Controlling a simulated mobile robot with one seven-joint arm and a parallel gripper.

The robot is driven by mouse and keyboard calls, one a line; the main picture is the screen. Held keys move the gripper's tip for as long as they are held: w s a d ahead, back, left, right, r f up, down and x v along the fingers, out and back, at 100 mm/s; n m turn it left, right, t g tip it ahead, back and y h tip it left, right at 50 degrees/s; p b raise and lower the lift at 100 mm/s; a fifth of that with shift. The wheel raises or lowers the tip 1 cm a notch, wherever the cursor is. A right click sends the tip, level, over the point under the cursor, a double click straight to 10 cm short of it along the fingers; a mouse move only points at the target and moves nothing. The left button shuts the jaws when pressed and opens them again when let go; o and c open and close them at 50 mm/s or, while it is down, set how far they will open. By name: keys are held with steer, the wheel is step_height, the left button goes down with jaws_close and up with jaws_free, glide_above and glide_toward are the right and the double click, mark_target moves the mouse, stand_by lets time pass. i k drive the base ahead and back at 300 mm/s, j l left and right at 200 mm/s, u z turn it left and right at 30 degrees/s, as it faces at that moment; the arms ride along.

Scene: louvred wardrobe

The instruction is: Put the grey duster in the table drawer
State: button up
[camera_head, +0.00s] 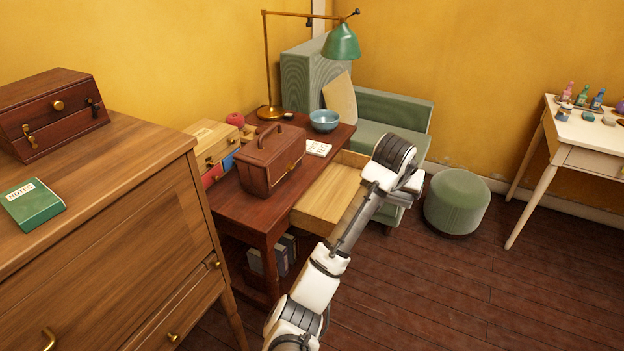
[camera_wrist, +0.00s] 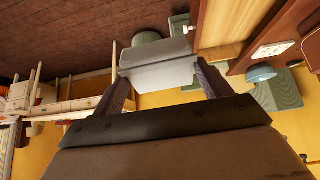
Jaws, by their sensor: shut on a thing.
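The grey duster (camera_wrist: 157,50) shows in the wrist view as a pale grey block. My gripper (camera_wrist: 160,78) is shut on it, with one finger at each side. The duster is not seen in the head view, where my arm hides the gripper. The dark red table (camera_head: 232,207) has an open, light wood drawer (camera_head: 325,196), pulled out toward the right. The part of the drawer floor that shows is bare; my arm covers its right end. In the wrist view, light wood of the drawer (camera_wrist: 220,22) lies just right of the duster, which looks outside or above it; I cannot tell its height.
On the table stand a brown case (camera_head: 271,160), a green lamp (camera_head: 341,42), a blue bowl (camera_head: 324,120) and small drawer boxes (camera_head: 212,142). A wooden dresser (camera_head: 100,215) fills the left. A green stool (camera_head: 457,202) and white table (camera_head: 582,139) are right, with open floor between.

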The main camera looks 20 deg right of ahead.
mark_target(341, 196)
steer(key=i, duration=0.95)
